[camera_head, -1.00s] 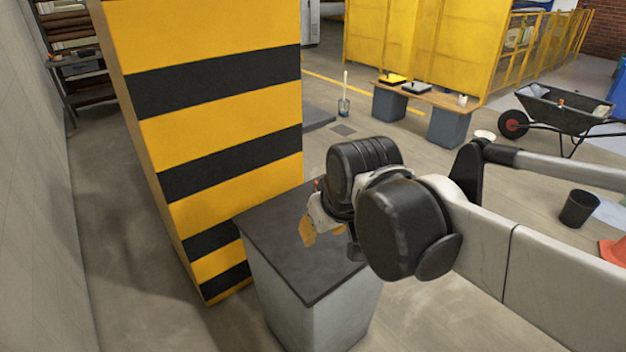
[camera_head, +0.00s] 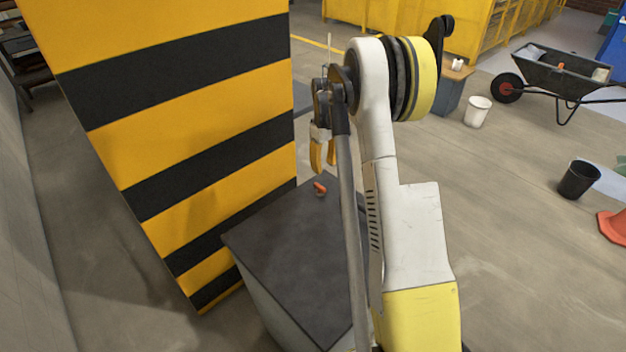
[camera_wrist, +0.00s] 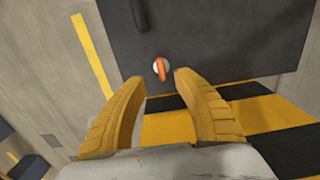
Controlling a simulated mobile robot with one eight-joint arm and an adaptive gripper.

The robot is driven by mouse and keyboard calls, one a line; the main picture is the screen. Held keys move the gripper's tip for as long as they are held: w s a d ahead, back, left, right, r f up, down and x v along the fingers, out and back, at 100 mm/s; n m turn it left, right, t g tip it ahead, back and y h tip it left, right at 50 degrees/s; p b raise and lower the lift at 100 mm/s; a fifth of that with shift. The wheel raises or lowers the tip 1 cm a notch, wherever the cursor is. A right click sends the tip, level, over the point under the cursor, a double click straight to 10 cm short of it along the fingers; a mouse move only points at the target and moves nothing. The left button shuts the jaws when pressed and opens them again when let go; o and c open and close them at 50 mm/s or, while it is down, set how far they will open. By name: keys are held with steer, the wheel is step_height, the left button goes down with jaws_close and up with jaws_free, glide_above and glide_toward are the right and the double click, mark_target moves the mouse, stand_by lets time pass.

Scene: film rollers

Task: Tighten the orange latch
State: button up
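The orange latch (camera_head: 320,187) is a small orange piece on the dark top of a grey pedestal, towards its far edge. In the wrist view the latch (camera_wrist: 160,69) sits on a pale round base, just beyond and between my fingertips. My gripper (camera_head: 318,168) has yellow fingers pointing down above the pedestal top. In the wrist view the two ribbed fingers (camera_wrist: 158,80) are spread apart with nothing between them. The gripper appears to be above the latch and not touching it.
The dark pedestal top (camera_head: 285,250) is otherwise mostly clear. A black and yellow striped pillar (camera_head: 190,120) stands close on its left. A white bucket (camera_head: 477,112), a black bin (camera_head: 579,180) and a wheelbarrow (camera_head: 560,75) stand to the right.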

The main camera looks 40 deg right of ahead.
mark_target(324, 189)
step_height(324, 189, down, 11)
steer(key=b, duration=0.4)
steer(key=shift+s, duration=0.1)
steer(key=shift+r, duration=0.1)
jaws_close()
